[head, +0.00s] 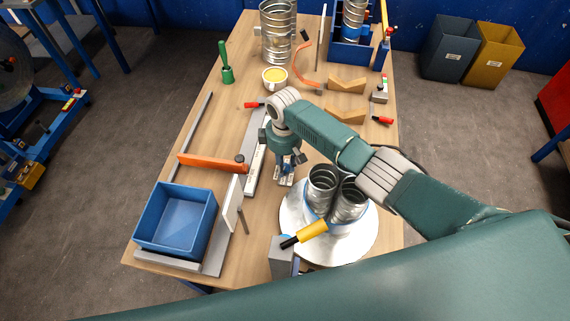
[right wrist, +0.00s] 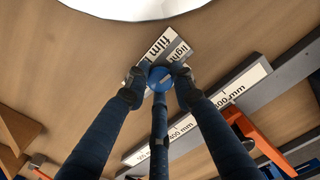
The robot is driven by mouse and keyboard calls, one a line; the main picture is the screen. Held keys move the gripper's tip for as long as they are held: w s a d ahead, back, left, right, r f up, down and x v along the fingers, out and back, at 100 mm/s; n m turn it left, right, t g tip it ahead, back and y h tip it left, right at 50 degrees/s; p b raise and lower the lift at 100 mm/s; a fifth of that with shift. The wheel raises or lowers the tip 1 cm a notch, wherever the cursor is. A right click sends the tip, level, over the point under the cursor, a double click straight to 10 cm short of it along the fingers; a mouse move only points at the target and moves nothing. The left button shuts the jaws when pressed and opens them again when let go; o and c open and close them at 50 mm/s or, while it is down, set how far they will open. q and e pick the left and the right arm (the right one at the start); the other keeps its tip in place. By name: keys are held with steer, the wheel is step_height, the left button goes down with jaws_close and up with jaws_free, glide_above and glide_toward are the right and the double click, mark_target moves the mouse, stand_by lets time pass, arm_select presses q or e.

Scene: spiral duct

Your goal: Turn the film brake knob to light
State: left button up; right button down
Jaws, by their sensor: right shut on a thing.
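The film brake knob (right wrist: 158,77) is a small round blue knob on the bench, seen end-on in the right wrist view. A white label plate (right wrist: 165,46) beside it reads "film" and "light"; the rest of its text is partly covered. The plate also shows in the head view (head: 284,181). My right gripper (right wrist: 158,84) is over the knob, with its fingers closed around it; it also shows in the head view (head: 287,166). Which setting the knob points to cannot be told. My left gripper is not in view.
A white turntable (head: 367,238) with metal duct pieces (head: 322,184) stands close to the right of the gripper. A ruler strip (head: 256,171) and orange bar (head: 212,163) lie to its left. A blue bin (head: 176,220) stands at the front left.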

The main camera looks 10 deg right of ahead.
steer(key=shift+w+a+r+n, duration=0.3)
steer(key=shift+n, duration=0.2)
steer(key=c, duration=1.6)
jaws_free()
steer(key=shift+c, duration=0.2)
steer(key=shift+o, duration=0.9)
steer(key=shift+s+f, duration=0.1)
steer(key=shift+f, duration=0.05)
step_height(320, 180, up, 12)
